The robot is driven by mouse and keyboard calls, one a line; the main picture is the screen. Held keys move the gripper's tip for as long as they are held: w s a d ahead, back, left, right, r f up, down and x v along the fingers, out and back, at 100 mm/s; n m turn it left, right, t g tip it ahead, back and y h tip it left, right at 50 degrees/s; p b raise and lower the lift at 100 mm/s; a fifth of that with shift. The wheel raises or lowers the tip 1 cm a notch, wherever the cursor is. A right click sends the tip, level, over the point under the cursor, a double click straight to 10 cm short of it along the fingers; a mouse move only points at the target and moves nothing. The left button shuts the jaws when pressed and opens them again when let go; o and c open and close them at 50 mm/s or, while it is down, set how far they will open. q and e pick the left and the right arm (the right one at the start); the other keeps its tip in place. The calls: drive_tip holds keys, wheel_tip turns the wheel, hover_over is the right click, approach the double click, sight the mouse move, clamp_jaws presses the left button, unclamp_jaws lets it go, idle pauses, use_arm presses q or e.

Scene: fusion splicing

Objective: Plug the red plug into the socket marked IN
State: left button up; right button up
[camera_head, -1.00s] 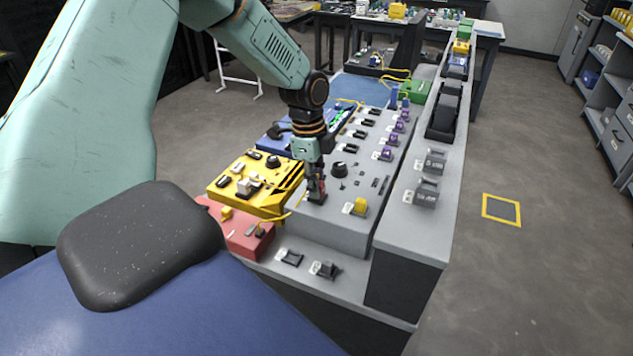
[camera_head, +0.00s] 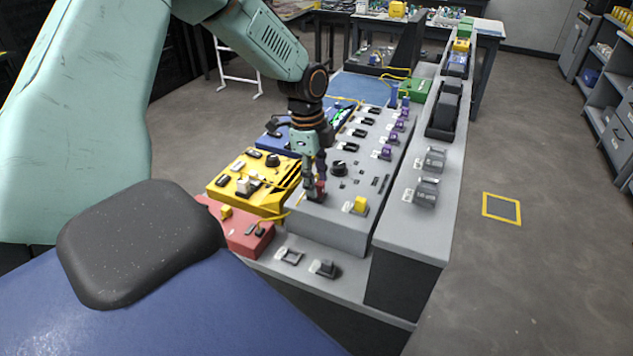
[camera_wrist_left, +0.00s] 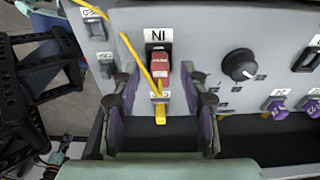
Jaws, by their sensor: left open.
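The red plug (camera_wrist_left: 160,68) sits at the dark socket (camera_wrist_left: 157,48) marked IN, whose label (camera_wrist_left: 158,35) appears upside down in the left wrist view. I cannot tell how deep the plug is seated. My left gripper (camera_wrist_left: 160,80) is open, with one finger on each side of the plug and gaps between. In the head view the left gripper (camera_head: 314,188) stands over the near left part of the grey panel (camera_head: 333,227), with a bit of the red plug (camera_head: 320,188) between its fingers.
A yellow plug (camera_head: 360,204) is beside it on the panel. A yellow box (camera_head: 232,188) and a red box (camera_head: 233,238) adjoin on the left. A black knob (camera_wrist_left: 240,64) and purple plugs (camera_wrist_left: 276,106) lie to the right in the wrist view.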

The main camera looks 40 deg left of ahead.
use_arm(q)
wheel_tip(320, 180, up, 11)
drive_tip(key=a, duration=0.1)
drive_tip(key=shift+s+f, duration=0.15)
drive_tip(key=shift+s, duration=0.1)
drive_tip(key=shift+f, duration=0.1)
idle(0.3)
